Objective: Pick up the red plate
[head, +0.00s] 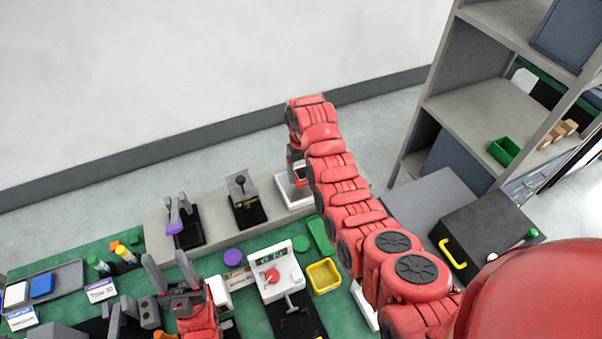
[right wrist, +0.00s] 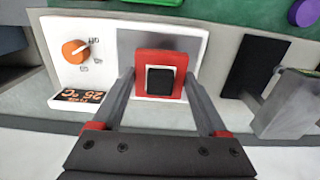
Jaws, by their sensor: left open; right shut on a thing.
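In the right wrist view the red plate (right wrist: 161,57) is a small red square around a black rocker-like block (right wrist: 160,80). It sits at the front of a white device (right wrist: 75,30) with an orange dial and a small display. My right gripper (right wrist: 160,76) has one finger on each side of the red plate and is shut on it. In the head view my right arm reaches to a white device (head: 290,197) on the grey ledge, and the plate is hidden there. My left gripper (head: 168,256) is open and empty above the green bench, at the lower left.
Two black lever fixtures (head: 245,208) stand on the grey ledge left of the right arm. A yellow tray (head: 324,277), a white device with a red knob (head: 276,270) and a purple disc (head: 232,257) lie on the green bench. A grey shelf (head: 490,110) stands at right.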

